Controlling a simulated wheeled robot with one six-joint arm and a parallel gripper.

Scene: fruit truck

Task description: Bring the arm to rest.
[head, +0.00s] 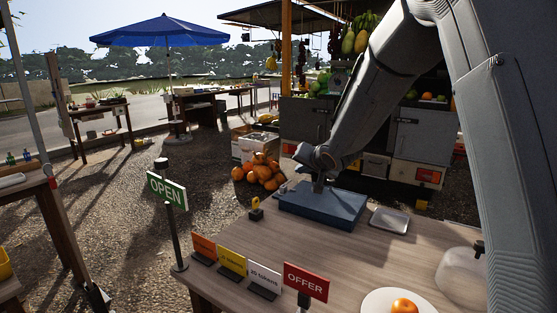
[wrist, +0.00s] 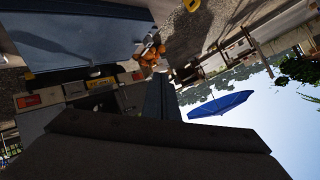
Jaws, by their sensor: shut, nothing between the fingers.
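My arm reaches in from the right of the head view, over the wooden table (head: 235,285). My gripper (head: 318,188) points down at the blue box (head: 335,212) on the table's far side. Its fingertips look to be over the left part of the box; I cannot tell whether they touch it. The fingers are small and dark here, shut with nothing held. In the wrist view a dark finger (wrist: 160,95) stands up in the middle, and the blue box (wrist: 75,35) shows at upper left.
A metal tray (head: 389,219) lies right of the box. A plate (head: 378,303) with an orange fruit (head: 404,306) is at the front. An OFFER sign (head: 306,282), several price cards (head: 232,262) and a small yellow-black item (head: 256,208) stand left. A clear dome (head: 462,275) is at right.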

